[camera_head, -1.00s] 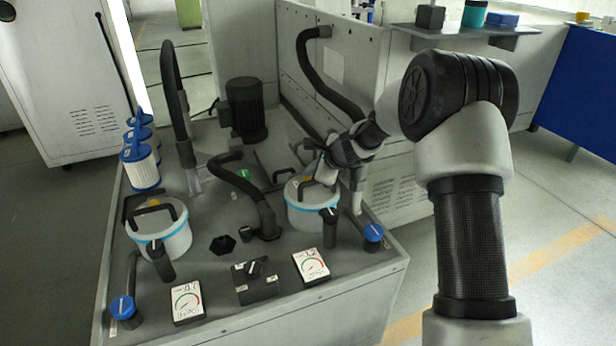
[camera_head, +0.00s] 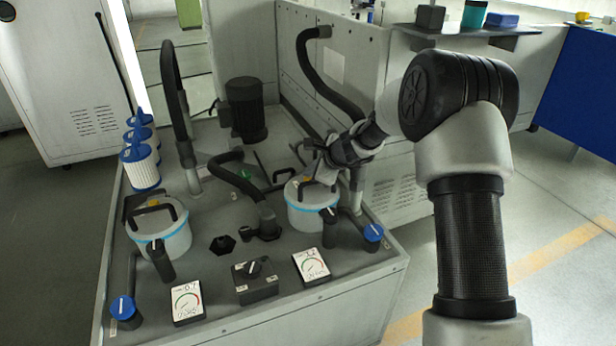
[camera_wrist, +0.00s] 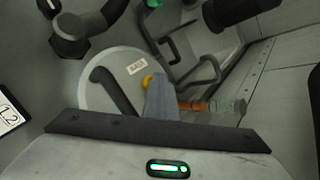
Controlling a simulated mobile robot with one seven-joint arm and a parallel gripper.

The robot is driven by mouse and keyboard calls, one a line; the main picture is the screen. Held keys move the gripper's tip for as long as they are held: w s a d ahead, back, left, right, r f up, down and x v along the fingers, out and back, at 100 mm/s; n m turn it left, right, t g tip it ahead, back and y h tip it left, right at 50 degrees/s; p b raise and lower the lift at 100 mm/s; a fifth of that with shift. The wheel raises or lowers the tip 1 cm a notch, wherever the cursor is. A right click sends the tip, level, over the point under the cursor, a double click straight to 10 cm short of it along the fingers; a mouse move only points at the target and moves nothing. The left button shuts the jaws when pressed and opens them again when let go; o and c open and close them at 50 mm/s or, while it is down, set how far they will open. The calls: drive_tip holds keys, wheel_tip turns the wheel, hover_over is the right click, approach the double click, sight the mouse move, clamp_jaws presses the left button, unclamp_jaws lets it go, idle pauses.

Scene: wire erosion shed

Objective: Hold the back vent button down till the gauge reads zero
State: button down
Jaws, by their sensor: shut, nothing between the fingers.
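The back vent button (camera_wrist: 148,80) is a small yellow button on the round lid of the right-hand canister (camera_head: 309,215), beside a label and a black handle. My gripper (camera_wrist: 158,78) is shut and empty, its fingertips over the button's edge, partly hiding it. I cannot tell whether they press it. In the head view my gripper (camera_head: 318,172) reaches down at this lid from the right.
A second canister (camera_head: 165,240) with its own gauge (camera_head: 187,302) stands at left. A selector box (camera_head: 255,285) sits between the gauges. Black hoses (camera_head: 245,180), blue-topped knobs (camera_head: 373,233) and a dark motor (camera_head: 247,110) crowd the bench. A wall panel rises behind.

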drive_tip(key=shift+r+p, duration=0.8)
drive_tip(key=shift+r, duration=0.1)
wheel_tip(320, 180, up, 5)
drive_tip(key=p, duration=0.4)
drive_tip(key=shift+r, duration=0.1)
